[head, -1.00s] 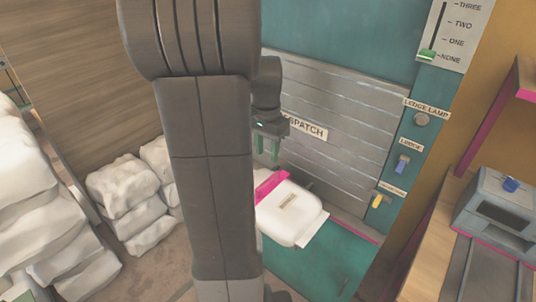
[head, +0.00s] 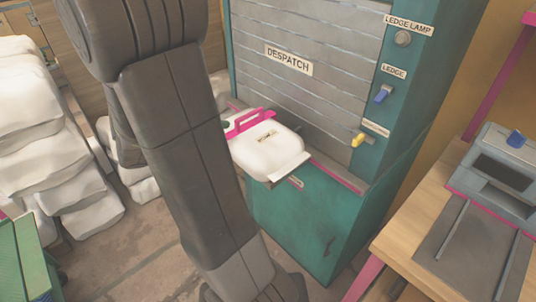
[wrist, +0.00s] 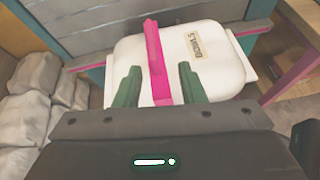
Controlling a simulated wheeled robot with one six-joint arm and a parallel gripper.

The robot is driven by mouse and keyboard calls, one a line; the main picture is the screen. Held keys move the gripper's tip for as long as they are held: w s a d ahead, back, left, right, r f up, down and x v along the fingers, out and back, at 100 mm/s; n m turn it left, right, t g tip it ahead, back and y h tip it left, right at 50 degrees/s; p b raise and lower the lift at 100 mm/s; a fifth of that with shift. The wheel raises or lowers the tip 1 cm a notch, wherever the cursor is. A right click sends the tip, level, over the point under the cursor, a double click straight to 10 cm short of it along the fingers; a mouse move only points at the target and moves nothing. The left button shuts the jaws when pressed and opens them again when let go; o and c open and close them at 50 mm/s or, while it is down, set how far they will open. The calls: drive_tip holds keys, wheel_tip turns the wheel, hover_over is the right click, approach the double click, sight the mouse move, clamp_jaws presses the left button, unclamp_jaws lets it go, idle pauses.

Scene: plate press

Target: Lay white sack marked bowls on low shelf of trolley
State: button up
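The white sack (head: 268,155) has a pink strap handle (head: 250,119) and a small label. It lies on the ledge in front of the despatch shutter. In the wrist view the sack (wrist: 215,75) carries a label that appears to read BOWLS. My gripper (wrist: 158,82) is open, with its two green fingers on either side of the pink handle and gaps between them and it. In the head view my arm hides most of the gripper. I cannot make out the trolley or its low shelf for sure.
White sacks (head: 40,130) are heaped at the left. A green slatted thing (head: 22,262) stands at the lower left. The despatch shutter (head: 310,65) is behind the sack, with a blue ledge switch (head: 383,93) beside it. A wooden bench (head: 410,225) is at the right.

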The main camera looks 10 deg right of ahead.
drive_tip(key=a+n+t, duration=0.1)
drive_tip(key=n, duration=0.1)
approach(249, 113)
drive_tip(key=w+d+f, duration=0.2)
drive_tip(key=d+f, duration=0.1)
drive_tip(key=shift+w+d, duration=0.1)
drive_tip(key=shift+d, duration=0.15)
drive_tip(key=shift+x, duration=2.75)
drive_tip(key=shift+w+r, duration=0.1)
drive_tip(key=shift+r, duration=0.15)
clamp_jaws()
